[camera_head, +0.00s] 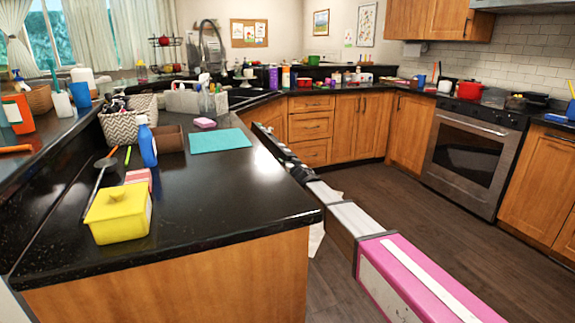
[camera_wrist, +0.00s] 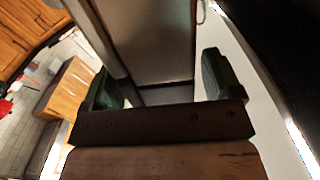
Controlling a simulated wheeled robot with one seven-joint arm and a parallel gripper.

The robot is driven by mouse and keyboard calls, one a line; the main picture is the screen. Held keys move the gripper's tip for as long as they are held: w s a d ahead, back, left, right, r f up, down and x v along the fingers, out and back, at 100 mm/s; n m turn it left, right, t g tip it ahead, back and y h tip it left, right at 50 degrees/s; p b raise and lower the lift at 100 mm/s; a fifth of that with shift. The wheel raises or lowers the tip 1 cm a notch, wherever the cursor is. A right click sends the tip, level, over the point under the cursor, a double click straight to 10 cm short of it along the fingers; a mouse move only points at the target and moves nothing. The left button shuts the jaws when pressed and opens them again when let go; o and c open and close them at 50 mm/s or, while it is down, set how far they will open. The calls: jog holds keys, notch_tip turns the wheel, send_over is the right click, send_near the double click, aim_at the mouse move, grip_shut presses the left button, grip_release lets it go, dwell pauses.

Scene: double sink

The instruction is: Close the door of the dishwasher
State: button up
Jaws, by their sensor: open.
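A flat grey panel (camera_wrist: 155,40), which appears to be the dishwasher door, fills the upper middle of the wrist view. I cannot tell its angle, and its edges are partly out of view. My gripper (camera_wrist: 160,82) has its two dark green-grey fingers spread wide, with the panel seen in the gap between them. Nothing is held, and I cannot tell whether a finger touches the panel. In the head view, my arm reaches along the right side of the near counter. Its far end is small there, and the dishwasher is hidden behind the counter.
The black counter (camera_head: 210,215) stands close on the left of my arm, with a yellow box (camera_head: 118,214), a blue bottle (camera_head: 147,146) and a teal mat (camera_head: 219,140) on it. Wooden cabinets (camera_head: 356,128) and an oven (camera_head: 465,160) stand beyond. The dark floor (camera_head: 400,215) between is clear.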

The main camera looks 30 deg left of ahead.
jog(key=v, duration=0.9)
jog(key=shift+s+d, duration=0.15)
jog(key=shift+d, duration=0.1)
